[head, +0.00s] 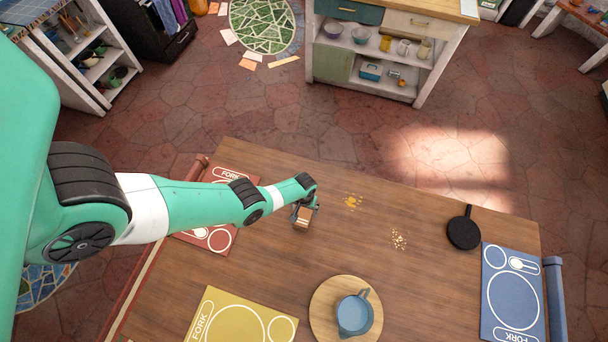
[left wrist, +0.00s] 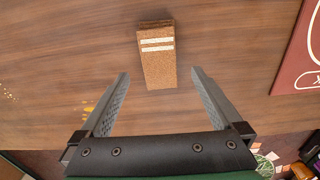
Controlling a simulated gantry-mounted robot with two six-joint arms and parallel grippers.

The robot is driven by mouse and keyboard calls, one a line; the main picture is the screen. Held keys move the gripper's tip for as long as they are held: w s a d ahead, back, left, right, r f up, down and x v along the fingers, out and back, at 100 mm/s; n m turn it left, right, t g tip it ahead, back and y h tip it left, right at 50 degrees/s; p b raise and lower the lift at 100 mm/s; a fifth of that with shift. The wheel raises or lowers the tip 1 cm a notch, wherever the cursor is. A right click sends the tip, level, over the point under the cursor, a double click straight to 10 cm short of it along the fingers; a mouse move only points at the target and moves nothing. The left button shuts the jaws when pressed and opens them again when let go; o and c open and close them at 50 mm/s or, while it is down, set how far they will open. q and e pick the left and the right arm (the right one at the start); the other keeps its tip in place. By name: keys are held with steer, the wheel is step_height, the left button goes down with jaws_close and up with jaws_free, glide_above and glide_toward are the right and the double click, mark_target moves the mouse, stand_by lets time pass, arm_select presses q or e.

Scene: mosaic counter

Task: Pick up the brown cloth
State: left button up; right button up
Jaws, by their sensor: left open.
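The brown cloth (head: 302,217) is a small folded block on the wooden table, below the end of my left arm in the head view. In the left wrist view the brown cloth (left wrist: 157,58) shows two pale stripes and lies beyond the fingertips, centred between them. My left gripper (left wrist: 158,72) is open and empty, with one finger on each side of the gap. In the head view my left gripper (head: 305,203) is right at the cloth and partly covers it. My right gripper is not in view.
The wooden table (head: 270,265) holds a red placemat (head: 222,240), a yellow placemat (head: 215,305), a blue placemat (head: 495,300), a round board (head: 320,310) with a blue pitcher (head: 353,315), and a black pan (head: 463,232).

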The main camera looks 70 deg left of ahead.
mark_target(304, 216)
arm_select(q)
steer(key=f+b, duration=0.2)
steer(key=f, duration=0.1)
steer(key=f+b, duration=0.3)
steer(key=shift+d+f, duration=0.2)
steer(key=shift+f, duration=0.05)
steer(key=shift+r, duration=0.15)
steer(key=c, duration=1.4)
